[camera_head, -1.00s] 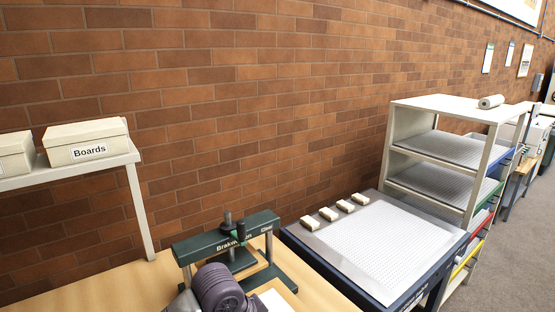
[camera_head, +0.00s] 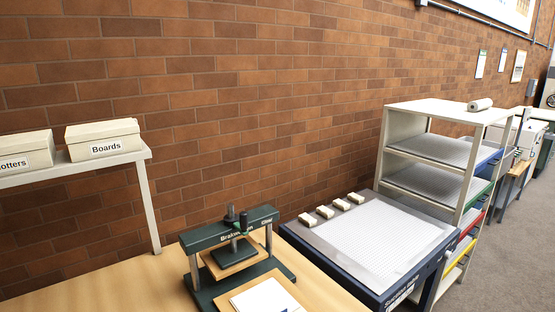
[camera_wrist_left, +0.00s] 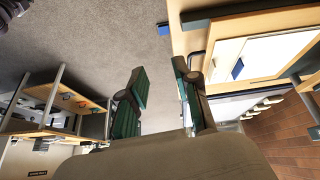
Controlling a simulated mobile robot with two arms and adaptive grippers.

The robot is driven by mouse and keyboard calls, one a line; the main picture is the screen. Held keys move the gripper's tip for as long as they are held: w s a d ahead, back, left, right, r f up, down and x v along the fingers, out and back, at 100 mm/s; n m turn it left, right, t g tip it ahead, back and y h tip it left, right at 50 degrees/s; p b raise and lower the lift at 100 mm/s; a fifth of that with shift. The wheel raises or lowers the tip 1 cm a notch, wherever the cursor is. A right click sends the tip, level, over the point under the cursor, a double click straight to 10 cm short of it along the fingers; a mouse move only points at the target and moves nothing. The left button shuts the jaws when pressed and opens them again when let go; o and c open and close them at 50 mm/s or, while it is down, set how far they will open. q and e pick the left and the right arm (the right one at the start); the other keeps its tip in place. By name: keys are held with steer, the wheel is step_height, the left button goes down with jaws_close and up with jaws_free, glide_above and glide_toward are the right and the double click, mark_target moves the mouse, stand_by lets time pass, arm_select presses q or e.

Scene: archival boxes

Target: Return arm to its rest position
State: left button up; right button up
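My left gripper (camera_wrist_left: 160,88) shows in the left wrist view. Its two green-padded fingers are apart with nothing between them, and carpet shows through the gap. In that view a wooden board with white sheets (camera_wrist_left: 262,58) and a small blue piece lies to the right of the fingers, apart from them. No part of either arm shows in the head view. My right gripper is in neither current view.
A dark green press (camera_head: 230,240) stands on the wooden table (camera_head: 120,285), white sheets (camera_head: 265,298) in front. Right of it are a gridded table (camera_head: 375,235) with several small blocks and a shelf rack (camera_head: 445,108). A Boards box (camera_head: 103,138) sits on the left shelf.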

arm_select(q)
steer(key=s+a+f+n+y, duration=0.2)
steer(key=s+a+f+n, duration=0.2)
steer(key=s+a, duration=0.55)
steer(key=s+a+f+n+y, duration=0.2)
steer(key=s+a+f+n, duration=0.2)
steer(key=s+a, duration=0.5)
steer(key=s+d+f, duration=0.1)
steer(key=s+f, duration=0.1)
steer(key=f, duration=1.2)
steer(key=s+f, duration=0.2)
steer(key=f, duration=1.1)
steer(key=s+a+f+g, duration=0.2)
steer(key=s+a+f, duration=0.1)
steer(key=s+f, duration=1.1)
steer(key=shift+s+f+m, duration=0.2)
steer(key=shift+s+m, duration=0.1)
steer(key=shift+s, duration=0.4)
arm_select(e)
steer(key=shift+s, duration=0.4)
